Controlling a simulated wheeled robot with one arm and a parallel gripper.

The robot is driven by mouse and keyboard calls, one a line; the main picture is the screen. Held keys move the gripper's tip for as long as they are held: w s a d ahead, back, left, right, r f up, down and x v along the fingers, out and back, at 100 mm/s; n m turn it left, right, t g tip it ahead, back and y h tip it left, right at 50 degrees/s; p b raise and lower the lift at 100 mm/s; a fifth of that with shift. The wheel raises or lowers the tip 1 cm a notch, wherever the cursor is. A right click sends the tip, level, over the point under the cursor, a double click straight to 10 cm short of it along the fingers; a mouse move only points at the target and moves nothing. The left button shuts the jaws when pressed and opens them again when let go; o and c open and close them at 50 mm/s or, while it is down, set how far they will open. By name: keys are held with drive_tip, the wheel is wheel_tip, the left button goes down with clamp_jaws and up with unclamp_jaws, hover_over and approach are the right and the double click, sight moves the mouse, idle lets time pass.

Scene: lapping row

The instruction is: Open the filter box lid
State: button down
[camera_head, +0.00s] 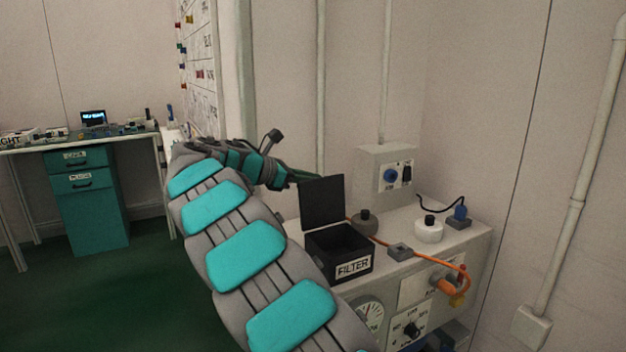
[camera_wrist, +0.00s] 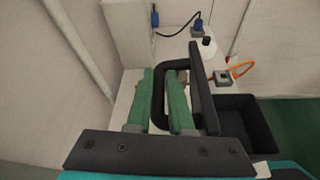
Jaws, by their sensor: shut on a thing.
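The black filter box (camera_head: 345,262) with a white FILTER label sits on the bench. Its lid (camera_head: 322,202) stands roughly upright at the back left of the box, and the dark inside shows. In the wrist view the lid (camera_wrist: 204,85) is seen edge-on, beside the open box (camera_wrist: 250,120). My gripper (camera_head: 287,178) is behind the lid, with its fingertips partly hidden in the head view. In the wrist view my gripper (camera_wrist: 162,74) has its green fingers shut on the lid's black loop handle (camera_wrist: 158,95).
On the bench are a grey weight-like knob (camera_head: 364,222), a white round container (camera_head: 429,230) and an orange cable (camera_head: 420,256). A wall box (camera_head: 387,170) with a blue socket stands behind. A teal drawer unit (camera_head: 88,205) is far left, with clear green floor before it.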

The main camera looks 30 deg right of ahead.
drive_tip(key=c, duration=0.8)
unclamp_jaws()
drive_tip(key=shift+s+d+f, duration=0.1)
drive_tip(key=shift+s+f, duration=0.05)
drive_tip(key=shift+f, duration=0.4)
drive_tip(key=shift+s+f, duration=0.15)
drive_tip(key=shift+f, duration=0.35)
drive_tip(key=r+v, duration=0.1)
drive_tip(key=v, duration=0.8)
drive_tip(key=shift+w, duration=0.3)
drive_tip(key=shift+r, duration=0.15)
drive_tip(key=w+a+r, duration=0.2)
drive_tip(key=a, duration=0.6)
drive_tip(key=shift+r, duration=0.25)
drive_tip(key=shift+a, duration=0.2)
